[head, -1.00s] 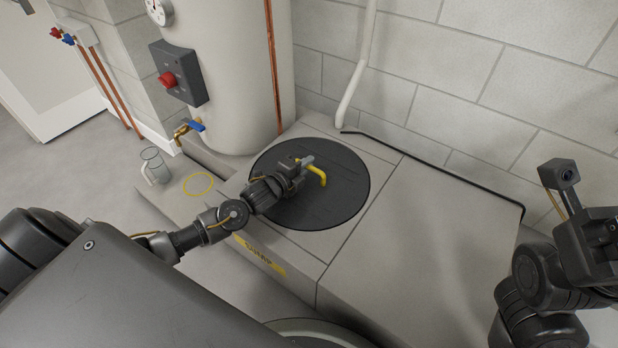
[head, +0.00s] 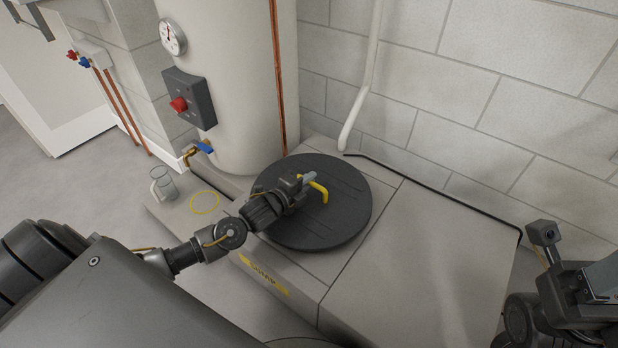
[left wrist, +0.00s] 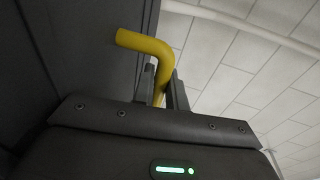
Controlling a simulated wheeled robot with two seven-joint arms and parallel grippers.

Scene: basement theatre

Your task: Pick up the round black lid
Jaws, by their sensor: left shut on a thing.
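The round black lid (head: 340,225) is over the pale sump box, and its dark side edge now shows along the front. It looks slightly raised from the surface. A bent yellow handle (head: 322,192) stands on it. My left gripper (head: 307,182) is shut on this handle. In the left wrist view, the yellow handle (left wrist: 150,45) passes between the two fingers of the left gripper (left wrist: 161,88), with the dark lid (left wrist: 75,50) at the left. What lies under the lid is hidden. My right arm shows at the right edge, but its fingers are out of view.
A tank (head: 235,90) with a red-knobbed control box (head: 190,98) and a blue-handled tap (head: 198,150) stands behind left. A clear jug (head: 163,184) stands beside a yellow ring (head: 205,202). The box top right of the lid (head: 425,240) is clear, up to the block wall.

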